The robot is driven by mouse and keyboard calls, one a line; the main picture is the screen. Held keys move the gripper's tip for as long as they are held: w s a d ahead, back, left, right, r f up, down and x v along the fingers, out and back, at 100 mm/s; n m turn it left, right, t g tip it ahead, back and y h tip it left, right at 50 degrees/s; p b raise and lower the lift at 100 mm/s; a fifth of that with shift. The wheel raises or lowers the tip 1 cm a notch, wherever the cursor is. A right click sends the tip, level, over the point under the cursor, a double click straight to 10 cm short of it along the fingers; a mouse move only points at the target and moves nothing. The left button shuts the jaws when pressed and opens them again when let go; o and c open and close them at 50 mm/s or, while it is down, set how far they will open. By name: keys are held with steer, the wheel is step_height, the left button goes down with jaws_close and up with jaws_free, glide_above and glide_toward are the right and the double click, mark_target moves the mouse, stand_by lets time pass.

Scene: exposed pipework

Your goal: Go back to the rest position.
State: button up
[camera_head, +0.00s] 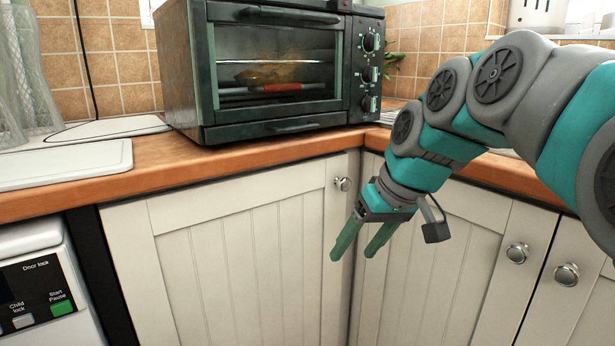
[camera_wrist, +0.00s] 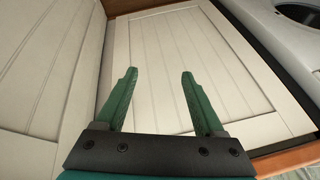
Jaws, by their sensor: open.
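My gripper (camera_head: 362,247) hangs in front of the white cabinet doors, below the wooden worktop edge, with its green fingers pointing down and to the left. The wrist view also shows my gripper (camera_wrist: 158,80). Its two fingers are spread apart with nothing between them. A white panelled cabinet door (camera_wrist: 205,55) lies behind the fingers in the wrist view. The fingers appear apart from the door, but the exact distance cannot be told.
A toaster oven (camera_head: 275,70) stands on the wooden worktop (camera_head: 240,158) above the cabinet corner. A white washing machine (camera_head: 45,285) is at the lower left. Round knobs, such as one knob (camera_head: 517,253), stick out from the doors. A white board (camera_head: 65,165) lies at left.

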steer(key=s+d+f+m+g+h+p, duration=0.2)
steer(key=s+d+f, duration=0.1)
steer(key=s+f, duration=0.6)
steer(key=s+d+f+m+g+h+p, duration=0.1)
steer(key=s+f, duration=0.7)
steer(key=s, duration=0.9)
steer(key=d+m+g+h, duration=0.1)
steer(key=d+g, duration=0.1)
steer(key=shift+s+d+f+p, duration=0.15)
steer(key=shift+d+f+p, duration=0.2)
steer(key=shift+d+p, duration=0.05)
steer(key=shift+o, duration=0.4)
